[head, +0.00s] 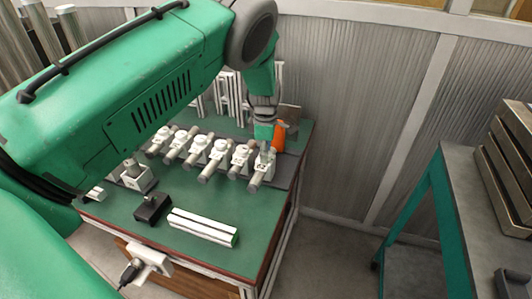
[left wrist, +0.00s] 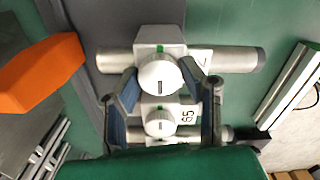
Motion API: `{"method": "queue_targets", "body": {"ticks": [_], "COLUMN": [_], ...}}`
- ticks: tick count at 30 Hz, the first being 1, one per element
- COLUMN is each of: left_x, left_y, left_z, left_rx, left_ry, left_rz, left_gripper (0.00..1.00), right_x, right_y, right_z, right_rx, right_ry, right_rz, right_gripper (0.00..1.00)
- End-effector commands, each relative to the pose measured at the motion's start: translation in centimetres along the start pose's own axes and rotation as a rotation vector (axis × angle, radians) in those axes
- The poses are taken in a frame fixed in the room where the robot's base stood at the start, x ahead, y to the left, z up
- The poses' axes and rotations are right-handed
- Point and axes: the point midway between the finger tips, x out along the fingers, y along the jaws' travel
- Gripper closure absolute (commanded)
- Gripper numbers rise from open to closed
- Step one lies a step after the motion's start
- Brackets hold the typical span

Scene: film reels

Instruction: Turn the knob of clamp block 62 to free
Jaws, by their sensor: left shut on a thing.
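In the head view, my left gripper (head: 266,140) reaches down over the rightmost clamp block of a row on the green bench. In the left wrist view, my left gripper (left wrist: 160,82) has its two fingers on either side of that block's round white knob (left wrist: 160,75) and is shut on it. The block (left wrist: 160,37) is grey and clamps a metal rod (left wrist: 230,60). Green marks show near the knob. Its number is mostly hidden, so I cannot read whether it is 62. The neighbouring block (left wrist: 158,122) is labelled 65. My right gripper is not in view.
Several similar blocks with rods (head: 218,152) stand in a row to the left. An orange block (head: 279,135) is close beside my gripper, also in the left wrist view (left wrist: 40,75). Pale bars (head: 203,226) and a black block (head: 152,207) lie in front. A corrugated wall stands behind.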

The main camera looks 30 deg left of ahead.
Motion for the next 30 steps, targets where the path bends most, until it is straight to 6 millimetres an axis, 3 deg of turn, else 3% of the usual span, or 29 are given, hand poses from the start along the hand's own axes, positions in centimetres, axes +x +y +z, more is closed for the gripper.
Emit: {"method": "queue_targets", "body": {"ticks": [4, 5, 6, 7, 19, 30], "left_x": [-0.6, -0.6, -0.6, -0.5, -0.9, -8.1], "left_y": [0.6, 0.6, 0.6, 0.6, 0.2, 0.4], "left_z": [0.1, 0.1, 0.1, 0.1, 0.1, 0.1], "left_rx": [-0.001, -0.001, -0.001, 0.000, 0.001, 0.000], "left_ry": [-0.004, -0.004, -0.004, -0.004, -0.002, -0.002], "left_rz": [0.019, 0.019, 0.019, 0.018, 0.008, 0.010], "left_gripper": [0.93, 0.61, 0.47, 0.44, 0.44, 0.44], "right_x": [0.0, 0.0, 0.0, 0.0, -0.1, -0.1], "right_y": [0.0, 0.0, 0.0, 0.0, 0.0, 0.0], "right_z": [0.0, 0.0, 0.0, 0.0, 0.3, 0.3], "right_rx": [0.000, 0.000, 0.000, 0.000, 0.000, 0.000], "right_ry": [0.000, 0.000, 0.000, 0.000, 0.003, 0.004], "right_rz": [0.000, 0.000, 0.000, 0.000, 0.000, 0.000], "right_gripper": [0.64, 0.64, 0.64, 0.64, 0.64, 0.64]}}
